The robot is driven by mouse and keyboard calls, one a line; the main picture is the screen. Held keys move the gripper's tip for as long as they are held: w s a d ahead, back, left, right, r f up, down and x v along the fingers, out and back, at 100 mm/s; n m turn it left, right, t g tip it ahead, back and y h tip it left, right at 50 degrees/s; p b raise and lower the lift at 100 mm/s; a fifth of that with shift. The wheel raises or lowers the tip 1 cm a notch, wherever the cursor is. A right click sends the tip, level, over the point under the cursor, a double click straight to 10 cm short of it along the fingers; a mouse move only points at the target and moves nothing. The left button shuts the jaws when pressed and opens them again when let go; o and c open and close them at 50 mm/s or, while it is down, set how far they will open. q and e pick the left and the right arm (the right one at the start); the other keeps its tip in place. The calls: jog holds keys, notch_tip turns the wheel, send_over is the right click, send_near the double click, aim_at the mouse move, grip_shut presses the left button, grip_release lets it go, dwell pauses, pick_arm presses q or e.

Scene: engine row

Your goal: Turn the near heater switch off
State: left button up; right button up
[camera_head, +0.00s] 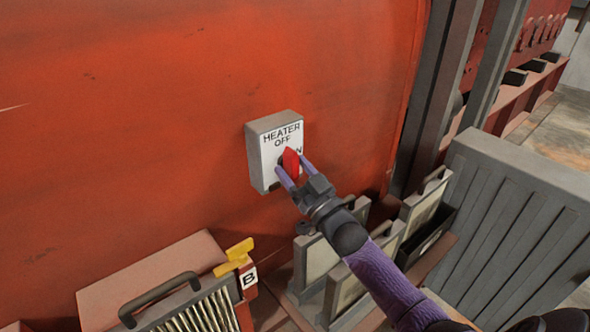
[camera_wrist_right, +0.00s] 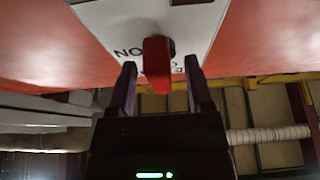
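The heater switch box (camera_head: 265,157) is a grey box with a white face on the red wall, lettered HEATER and OFF, with ON partly hidden. Its red knob (camera_head: 291,161) looks roughly upright, its upper end just under the word OFF; the gripper partly hides it, so its exact setting is hard to tell. My right gripper (camera_head: 293,169) is at the box, one finger on each side of the knob. In the right wrist view the knob (camera_wrist_right: 157,66) sits between the open fingertips (camera_wrist_right: 160,67), with a gap visible on both sides. My left gripper is not in view.
Below the box, several framed panels (camera_head: 345,287) stand in a rack under my right forearm. A yellow latch (camera_head: 236,255) and a handled filter panel marked B (camera_head: 205,310) are at the lower left. A grey ribbed panel (camera_head: 520,225) stands at the right.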

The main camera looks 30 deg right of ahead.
jog(key=v, duration=1)
